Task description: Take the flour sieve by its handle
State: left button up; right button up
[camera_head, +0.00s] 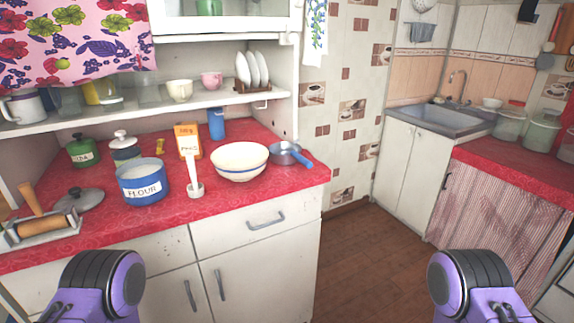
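A shallow round grey-blue utensil (285,153) with a blue handle lies on the red oilcloth counter (225,203), near its right end. Its handle points right and towards the front edge. It may be the flour sieve, but I cannot make out a mesh. A blue tin marked FLOUR (143,188) stands further left, and I see no sieve in it. Purple and black parts of my two arms show at the bottom left and bottom right. Neither gripper is in view.
A cream bowl (239,171) stands just left of the utensil. A white masher-like tool (195,190), an orange packet (188,141) and a blue cup (216,124) are nearby. A grey lid (80,200) and rolling pin (45,226) lie left. Floor is clear at right.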

aim_at(281, 153)
jog(key=k, duration=0.25)
jog(key=z, duration=1.3)
jog(key=i, duration=1.2)
jog(key=u, duration=1.2)
